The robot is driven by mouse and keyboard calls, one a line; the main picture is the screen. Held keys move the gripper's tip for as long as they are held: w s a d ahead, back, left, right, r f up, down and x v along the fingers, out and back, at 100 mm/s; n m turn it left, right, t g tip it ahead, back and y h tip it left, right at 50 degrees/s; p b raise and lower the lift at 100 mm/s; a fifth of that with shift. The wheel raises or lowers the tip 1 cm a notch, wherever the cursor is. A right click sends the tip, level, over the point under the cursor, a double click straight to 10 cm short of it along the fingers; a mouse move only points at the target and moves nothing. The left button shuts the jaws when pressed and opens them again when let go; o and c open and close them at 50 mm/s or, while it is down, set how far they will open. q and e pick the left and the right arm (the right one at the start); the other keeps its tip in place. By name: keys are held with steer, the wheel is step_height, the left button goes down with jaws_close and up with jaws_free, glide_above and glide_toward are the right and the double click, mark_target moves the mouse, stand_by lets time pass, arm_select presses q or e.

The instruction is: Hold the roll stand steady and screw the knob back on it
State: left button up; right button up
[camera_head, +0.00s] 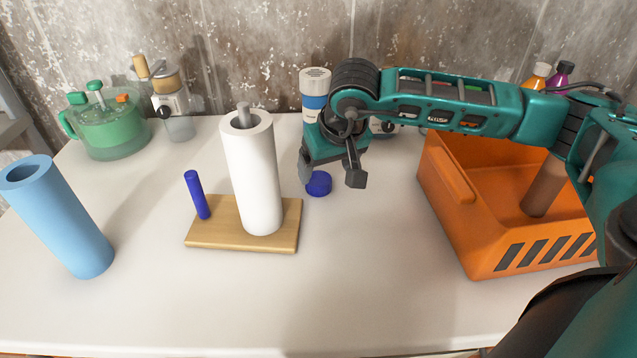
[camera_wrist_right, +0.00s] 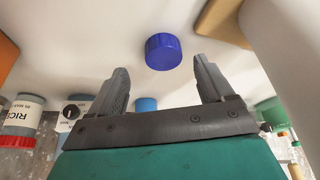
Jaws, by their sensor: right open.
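The roll stand has a wooden base (camera_head: 222,236) on the white table, with a short blue post (camera_head: 197,195) at its left. A white paper roll (camera_head: 254,175) stands upright on it, and the grey rod tip (camera_head: 243,113) shows above the roll, with no knob on it. The blue knob (camera_head: 319,183) lies on the table just right of the stand. My right gripper (camera_head: 333,180) is open and empty, close above the knob. In the right wrist view the knob (camera_wrist_right: 163,51) shows beyond and between the open fingertips. My left gripper is not in view.
An orange crate (camera_head: 447,180) stands at the right, with a brown cylinder (camera_head: 545,186) inside. A blue roll (camera_head: 58,217) stands at the left. A green pot (camera_head: 105,130), a jar (camera_head: 178,115) and a blue-labelled container (camera_head: 315,90) stand along the back. The front table is clear.

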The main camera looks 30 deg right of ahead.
mark_target(319, 180)
steer(key=x, duration=0.3)
steer(key=b+x, duration=0.1)
steer(key=x, duration=0.1)
steer(key=shift+w+a, duration=0.15)
steer(key=shift+w, duration=0.15)
steer(key=shift+c, duration=0.4)
steer(key=c, duration=1)
steer(key=shift+o, duration=0.2)
steer(key=shift+r, duration=0.15)
step_height(319, 180, up, 20)
steer(key=p, duration=0.3)
steer(key=shift+p, duration=0.35)
